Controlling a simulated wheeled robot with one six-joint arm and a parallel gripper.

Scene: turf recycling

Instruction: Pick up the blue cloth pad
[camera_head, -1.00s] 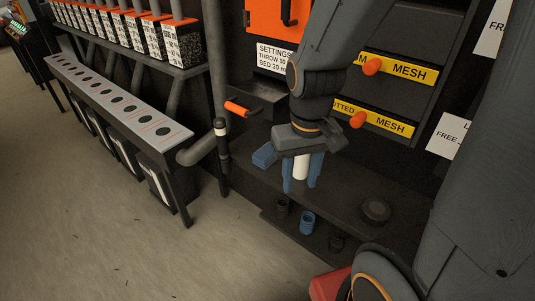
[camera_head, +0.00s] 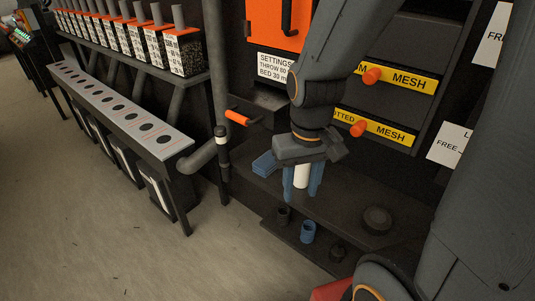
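The blue cloth pad (camera_head: 264,164) lies flat on the dark bench, to the left of my gripper, and looks like a small stack or folded layers. My gripper (camera_head: 302,186) points down over the bench with its two blue fingers apart. A white cylinder (camera_head: 301,176) shows between the fingers; I cannot tell whether they touch it or whether it is part of the gripper. The pad is outside the fingers, close to the left one.
A round dark disc (camera_head: 376,220) lies on the bench at right. A lower shelf holds a blue ringed cup (camera_head: 308,231) and dark cups (camera_head: 283,215). A vertical post (camera_head: 222,160) and orange handle (camera_head: 237,117) stand left of the bench. Yellow-labelled drawers (camera_head: 400,80) are behind.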

